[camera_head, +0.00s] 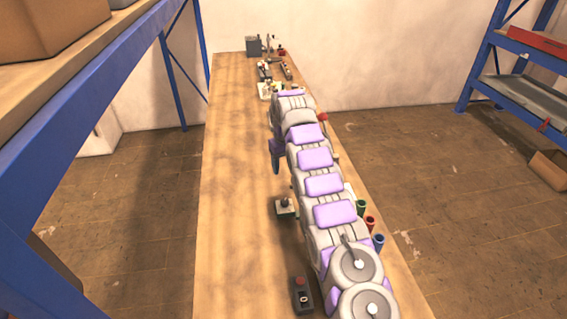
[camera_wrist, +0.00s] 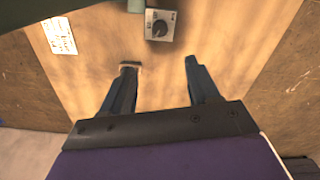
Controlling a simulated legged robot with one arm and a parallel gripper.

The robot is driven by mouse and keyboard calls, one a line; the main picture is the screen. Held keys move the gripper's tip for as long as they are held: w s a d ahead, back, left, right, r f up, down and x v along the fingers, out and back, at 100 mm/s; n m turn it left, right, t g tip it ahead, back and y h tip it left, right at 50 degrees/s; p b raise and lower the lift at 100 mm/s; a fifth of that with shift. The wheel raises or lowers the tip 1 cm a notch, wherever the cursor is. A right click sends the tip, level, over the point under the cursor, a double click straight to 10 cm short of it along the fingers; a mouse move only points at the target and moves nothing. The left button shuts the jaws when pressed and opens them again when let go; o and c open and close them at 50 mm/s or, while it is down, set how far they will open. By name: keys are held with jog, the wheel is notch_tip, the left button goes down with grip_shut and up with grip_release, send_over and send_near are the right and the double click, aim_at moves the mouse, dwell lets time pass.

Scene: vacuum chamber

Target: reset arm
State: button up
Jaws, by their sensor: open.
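My arm stretches out over the long wooden table (camera_head: 235,200) in the head view, its grey and purple links running from the near right toward the far end. In the wrist view my gripper (camera_wrist: 160,70) is open, with its two dark blue fingers well apart. Bare wood shows between the fingers, and nothing is held. A small pale piece shows at the left fingertip; I cannot tell whether it touches. A grey box with a black knob (camera_wrist: 161,25) lies beyond the fingertips. In the head view the gripper is mostly hidden by my arm.
A control box with a red button (camera_head: 301,294), a small joystick-like device (camera_head: 285,207) and green (camera_head: 361,207), red (camera_head: 370,223) and blue (camera_head: 379,241) cups stand near my arm. Several items stand at the far end. Blue-framed shelves (camera_head: 150,110) flank the left; the table's left strip is clear.

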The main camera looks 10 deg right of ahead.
jog(key=s+d+r+m+b, duration=0.1)
jog(key=s+r, duration=0.6)
jog(key=s, duration=0.3)
jog(key=s+d+r+m, duration=0.1)
jog(key=s+r, duration=0.7)
jog(key=s, duration=0.2)
jog(key=s+a+f+g, duration=0.1)
jog(key=s+f, duration=0.2)
jog(key=s, duration=1.5)
jog(key=s+a+f+m+b, duration=0.1)
jog(key=s+f, duration=0.2)
jog(key=s, duration=1.6)
jog(key=shift+s+g, duration=0.2)
jog(key=shift+g, duration=0.2)
jog(key=shift+f, duration=0.1)
